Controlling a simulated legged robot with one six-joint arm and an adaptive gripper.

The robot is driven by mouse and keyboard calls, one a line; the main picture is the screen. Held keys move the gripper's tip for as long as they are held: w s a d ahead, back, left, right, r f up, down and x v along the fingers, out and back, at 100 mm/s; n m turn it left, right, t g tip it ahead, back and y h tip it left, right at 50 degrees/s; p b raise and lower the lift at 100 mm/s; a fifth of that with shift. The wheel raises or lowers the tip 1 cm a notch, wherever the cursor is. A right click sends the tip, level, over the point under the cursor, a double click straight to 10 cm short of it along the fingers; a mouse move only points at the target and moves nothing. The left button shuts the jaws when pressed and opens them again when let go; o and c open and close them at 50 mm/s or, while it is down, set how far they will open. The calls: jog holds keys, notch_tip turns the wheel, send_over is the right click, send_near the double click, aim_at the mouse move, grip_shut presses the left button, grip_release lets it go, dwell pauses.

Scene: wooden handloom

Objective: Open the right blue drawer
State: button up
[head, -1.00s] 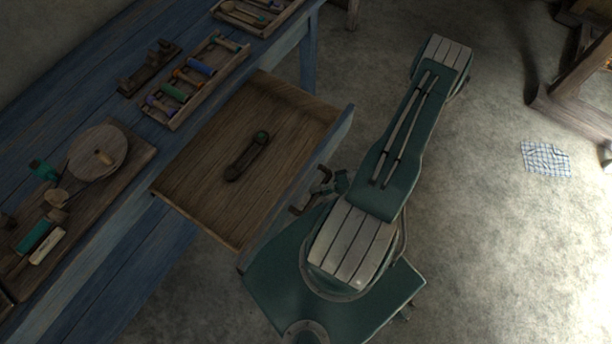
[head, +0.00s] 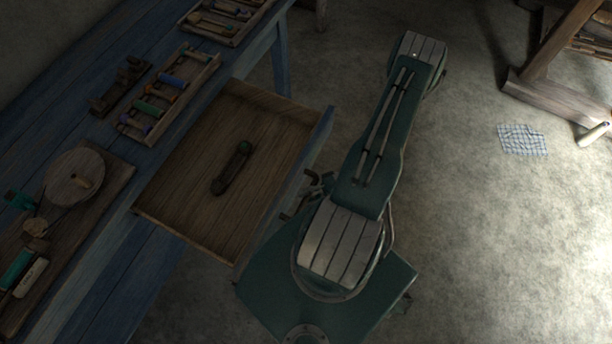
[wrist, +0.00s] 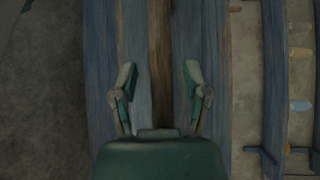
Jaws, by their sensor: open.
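The blue drawer (head: 178,196) is pulled out from the blue table in the head view, its wooden inside facing up. A dark bar-shaped object with a green end (head: 233,168) lies inside it. My gripper (head: 311,190) is beside the outer face of the drawer front, partly hidden by my own arm. In the wrist view my gripper (wrist: 160,82) has its two green-tipped fingers spread, with nothing held between them. Blue boards and a brown strip lie beneath them. The drawer's handle cannot be made out clearly.
The blue table (head: 75,125) carries a bobbin tray (head: 185,88), another tray (head: 225,20) and a board with a round wooden disc (head: 74,177). A checked cloth (head: 522,140) lies on the floor, near a wooden frame (head: 545,98). The floor at right is mostly clear.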

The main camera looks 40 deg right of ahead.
jog(key=shift+d, duration=0.15)
jog(key=v, duration=1.2)
jog(key=w+a+r+n+g+h, duration=0.2)
jog(key=w+r+g+h, duration=0.4)
jog(key=r, duration=0.5)
jog(key=w+a+r+n+g+h, duration=0.25)
jog(key=w+r, duration=0.45)
jog(key=r, duration=0.5)
jog(key=s+a+r+n+t+h, duration=0.2)
jog(key=a+r+t+h, duration=0.4)
jog(key=a+r, duration=1.1)
jog(key=shift+s+a+r+t, duration=0.2)
jog(key=shift+s+r+t, duration=0.2)
jog(key=shift+r, duration=0.4)
